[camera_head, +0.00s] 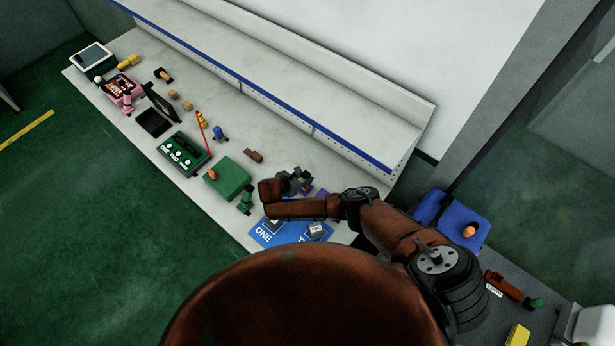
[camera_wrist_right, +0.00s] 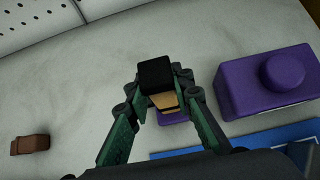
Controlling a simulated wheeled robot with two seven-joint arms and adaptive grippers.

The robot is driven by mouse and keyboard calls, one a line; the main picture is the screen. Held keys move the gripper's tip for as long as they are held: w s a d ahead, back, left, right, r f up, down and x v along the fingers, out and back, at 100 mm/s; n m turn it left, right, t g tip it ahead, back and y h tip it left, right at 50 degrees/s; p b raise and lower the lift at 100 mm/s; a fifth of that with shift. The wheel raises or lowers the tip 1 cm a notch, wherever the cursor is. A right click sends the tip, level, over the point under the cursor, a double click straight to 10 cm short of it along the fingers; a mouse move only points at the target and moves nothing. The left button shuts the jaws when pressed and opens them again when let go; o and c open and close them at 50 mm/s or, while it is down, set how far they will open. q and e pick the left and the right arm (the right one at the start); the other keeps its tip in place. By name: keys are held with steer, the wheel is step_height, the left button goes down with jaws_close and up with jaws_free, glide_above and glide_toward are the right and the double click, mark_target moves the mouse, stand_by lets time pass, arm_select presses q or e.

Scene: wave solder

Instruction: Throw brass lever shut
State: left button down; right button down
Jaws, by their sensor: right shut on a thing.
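The brass lever (camera_wrist_right: 165,102) shows in the right wrist view, with a black grip (camera_wrist_right: 155,75) on top and a small purple base (camera_wrist_right: 173,120) below. My right gripper (camera_wrist_right: 154,88) has its green-padded fingers on either side of the lever and is shut on it. In the head view my right gripper (camera_head: 293,181) is low over the bench, and its hand and arm hide the lever. My left gripper is in neither view.
A larger purple block with a round knob (camera_wrist_right: 265,85) stands right of the gripper in the wrist view. A brown piece (camera_wrist_right: 29,145) lies left. In the head view, a blue mat (camera_head: 275,238) is in front, with a green box (camera_head: 230,178) to the left.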

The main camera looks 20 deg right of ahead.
steer(key=shift+s+a+f+t+h+b, duration=0.15)
steer(key=shift+s+a+t+h+b, duration=0.35)
steer(key=shift+h+b, duration=0.3)
steer(key=shift+a, duration=0.15)
steer(key=c, duration=1.7)
jaws_free()
steer(key=shift+w, duration=0.1)
steer(key=v, duration=1.2)
